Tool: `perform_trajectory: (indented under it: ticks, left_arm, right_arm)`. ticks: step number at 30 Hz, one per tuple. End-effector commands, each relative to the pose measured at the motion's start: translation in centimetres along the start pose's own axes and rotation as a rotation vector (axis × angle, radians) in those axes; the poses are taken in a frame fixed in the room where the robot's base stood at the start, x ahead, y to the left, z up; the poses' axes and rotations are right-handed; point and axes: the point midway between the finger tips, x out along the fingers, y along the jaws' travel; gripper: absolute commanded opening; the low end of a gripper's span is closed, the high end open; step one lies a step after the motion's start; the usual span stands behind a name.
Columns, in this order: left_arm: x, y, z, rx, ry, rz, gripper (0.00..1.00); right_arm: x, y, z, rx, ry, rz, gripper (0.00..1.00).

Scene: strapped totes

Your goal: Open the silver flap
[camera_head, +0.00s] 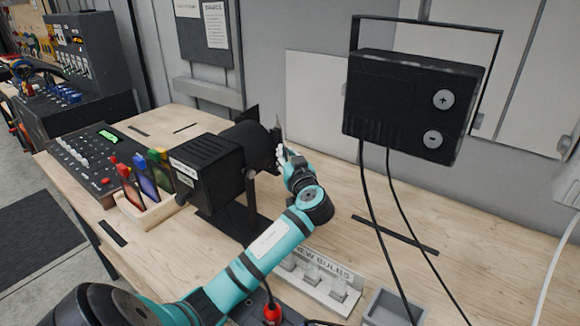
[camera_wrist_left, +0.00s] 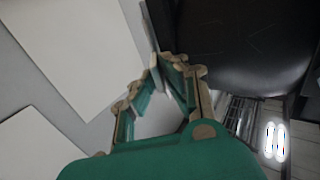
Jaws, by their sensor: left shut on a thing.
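The black stage lamp (camera_head: 215,165) stands on the wooden table, its round front end turned to the right and back. A thin flap (camera_head: 278,132) stands up at that front end; it looks dark here, and I cannot make out a silver face. My left gripper (camera_head: 283,151) is at this flap's edge, shut on it. In the left wrist view the gripper (camera_wrist_left: 168,68) has its fingers closed around a thin grey edge (camera_wrist_left: 157,76), beside the black lamp body (camera_wrist_left: 240,45). The fingers hide part of the flap. My right gripper is not in view.
A black box with two round knobs (camera_head: 400,105) hangs at the right, its cables running down. A wooden rack of coloured filters (camera_head: 150,208) and a control panel (camera_head: 95,160) are left of the lamp. A bulb tray (camera_head: 325,282) lies in front. The table's right part is mostly clear.

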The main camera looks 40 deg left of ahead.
Motion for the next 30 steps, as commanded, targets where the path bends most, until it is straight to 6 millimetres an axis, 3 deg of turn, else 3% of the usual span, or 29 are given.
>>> perform_trajectory:
  ticks: [9, 25, 26, 30]
  left_arm:
    - [0.01, -0.55, 0.06, 0.000, -0.003, 0.136, 0.00]
    - [0.04, -0.59, -0.01, 0.000, -0.004, 0.164, 0.00]
    - [0.04, -0.59, -0.01, 0.000, -0.004, 0.164, 0.11]
    - [0.04, -0.58, 0.00, 0.000, -0.004, 0.164, 0.29]
  right_arm:
    - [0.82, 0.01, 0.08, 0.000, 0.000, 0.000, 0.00]
    - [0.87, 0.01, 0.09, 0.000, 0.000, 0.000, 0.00]
    - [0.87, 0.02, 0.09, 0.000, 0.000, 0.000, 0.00]
    - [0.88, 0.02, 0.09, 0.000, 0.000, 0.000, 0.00]
